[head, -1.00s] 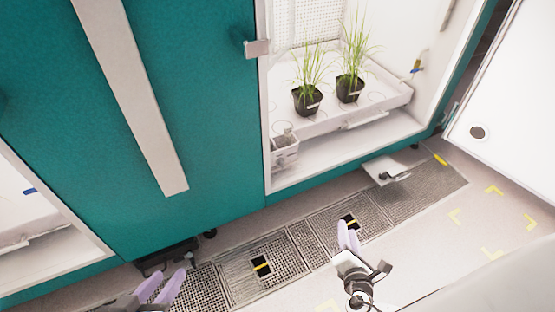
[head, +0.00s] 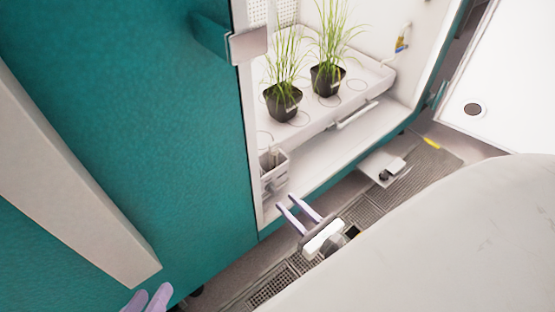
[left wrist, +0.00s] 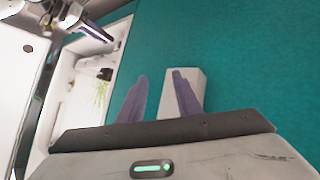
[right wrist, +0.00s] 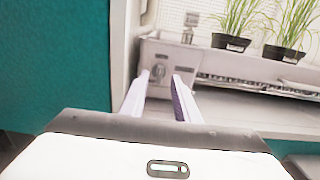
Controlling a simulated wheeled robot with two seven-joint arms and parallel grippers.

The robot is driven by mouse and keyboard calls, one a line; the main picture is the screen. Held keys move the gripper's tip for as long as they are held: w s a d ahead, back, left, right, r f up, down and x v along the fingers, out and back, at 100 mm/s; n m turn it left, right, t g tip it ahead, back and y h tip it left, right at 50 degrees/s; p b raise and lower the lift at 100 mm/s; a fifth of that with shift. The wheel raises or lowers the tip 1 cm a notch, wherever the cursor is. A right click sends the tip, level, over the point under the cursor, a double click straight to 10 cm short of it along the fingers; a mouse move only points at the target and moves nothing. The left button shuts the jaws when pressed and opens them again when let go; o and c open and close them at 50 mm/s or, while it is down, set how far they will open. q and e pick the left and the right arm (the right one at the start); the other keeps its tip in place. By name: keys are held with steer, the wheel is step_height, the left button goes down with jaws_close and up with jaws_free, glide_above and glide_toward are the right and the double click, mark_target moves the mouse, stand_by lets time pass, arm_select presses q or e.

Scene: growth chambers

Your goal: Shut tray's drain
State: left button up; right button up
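The white tray (head: 345,105) stands in the open growth chamber and carries two potted grass plants. At its left end, a small pale box (head: 273,172) shows in the head view. My right gripper (head: 285,202) is open and empty in front of the chamber opening. My left gripper (head: 152,290) is open and empty (left wrist: 160,74), low by the teal door.
A teal door with a pale handle bar (head: 75,180) fills the left. A grey latch (head: 248,44) juts out at the opening's left edge. A grey plate (head: 385,168) lies by the floor grating (head: 425,175). A white door panel (head: 490,90) stands at right.

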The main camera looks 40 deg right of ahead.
mark_target(275, 191)
steer(key=shift+w+a+b, duration=0.2)
steer(key=shift+w+b, duration=0.2)
steer(key=shift+w, duration=2.2)
jaws_close()
